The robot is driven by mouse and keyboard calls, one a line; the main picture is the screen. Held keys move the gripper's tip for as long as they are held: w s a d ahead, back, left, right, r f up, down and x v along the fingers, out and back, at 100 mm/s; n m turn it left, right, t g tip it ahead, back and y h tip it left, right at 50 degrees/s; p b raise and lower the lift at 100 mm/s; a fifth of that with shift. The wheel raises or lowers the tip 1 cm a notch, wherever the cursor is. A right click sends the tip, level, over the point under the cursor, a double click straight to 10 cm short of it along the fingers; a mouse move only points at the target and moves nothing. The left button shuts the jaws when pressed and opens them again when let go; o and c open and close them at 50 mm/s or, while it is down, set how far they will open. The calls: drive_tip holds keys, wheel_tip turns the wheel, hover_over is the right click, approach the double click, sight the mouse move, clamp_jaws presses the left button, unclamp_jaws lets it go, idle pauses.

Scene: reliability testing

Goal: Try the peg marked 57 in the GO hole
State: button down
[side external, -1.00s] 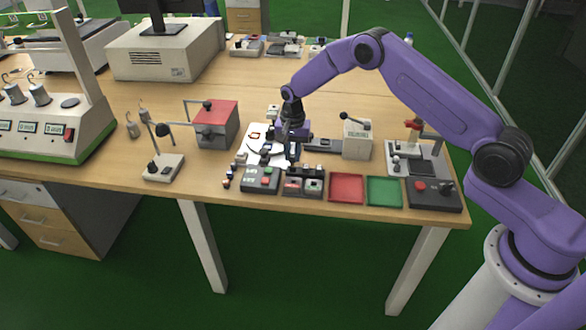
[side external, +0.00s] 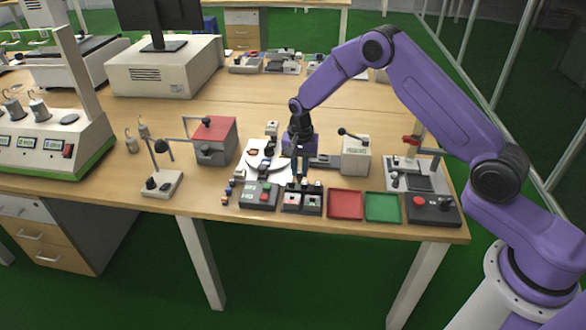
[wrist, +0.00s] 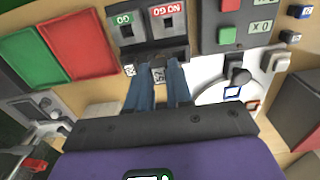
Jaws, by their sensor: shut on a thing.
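The dark gauge block (side external: 290,207) stands near the table's front edge. In the wrist view its GO hole (wrist: 127,31) is on the left and its NO GO hole (wrist: 169,23) is on the right. My gripper (side external: 301,181) is low, just behind the block. In the wrist view my gripper (wrist: 160,84) is shut on a small grey peg (wrist: 160,75) between its blue fingertips. The peg appears outside both holes, near the block's edge below the labels. I cannot read its marking. In the side view the peg is too small to make out.
A red tray (side external: 345,205) and a green tray (side external: 383,207) lie right of the block. A box with buttons (side external: 258,195) stands close on its left, with several small pegs (side external: 226,196) beyond it. A grey box with a lever (side external: 355,156) stands behind the trays.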

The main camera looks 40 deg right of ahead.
drive_tip(key=shift+s+d+f, duration=0.1)
drive_tip(key=shift+s+f, duration=0.35)
drive_tip(key=shift+s, duration=0.45)
drive_tip(key=shift+s+d+f, duration=0.15)
drive_tip(key=shift+s+f, duration=0.35)
drive_tip(key=shift+s, duration=0.35)
drive_tip(key=shift+s+d+f, duration=0.1)
drive_tip(key=shift+s+f, duration=0.35)
drive_tip(key=shift+s, duration=0.45)
drive_tip(key=shift+f, duration=1.45)
idle(1.5)
drive_tip(key=shift+r, duration=1.5)
idle(0.9)
